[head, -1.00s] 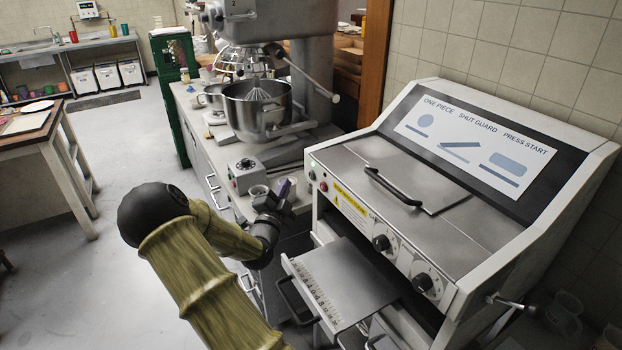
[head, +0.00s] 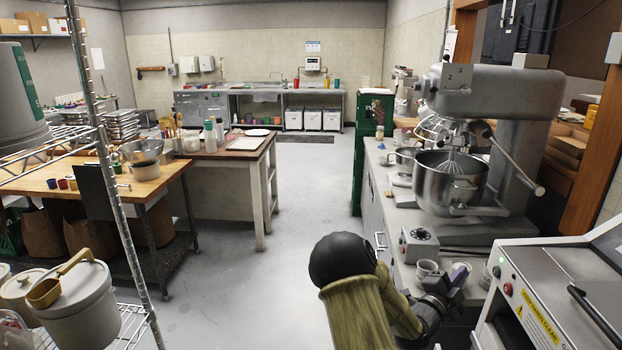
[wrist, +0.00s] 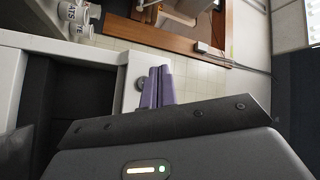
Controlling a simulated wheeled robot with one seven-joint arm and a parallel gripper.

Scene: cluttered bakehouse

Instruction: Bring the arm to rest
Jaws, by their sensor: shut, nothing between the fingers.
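My gripper (head: 461,272) shows in the head view at the lower right, at the end of my bent arm. It appears in front of the worktop that carries the mixer, close to a small cup (head: 427,268); whether it touches anything there I cannot tell. In the wrist view its purple fingers (wrist: 157,88) lie together, with nothing between them. My arm's olive sleeve and black joint fill the bottom middle of the head view.
A guarded machine (head: 545,290) stands close at the right. A steel mixer bowl (head: 450,185) and a control box (head: 419,246) are on the worktop. A wire rack with a lidded bin (head: 80,305) stands at left. The floor aisle (head: 300,185) is clear.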

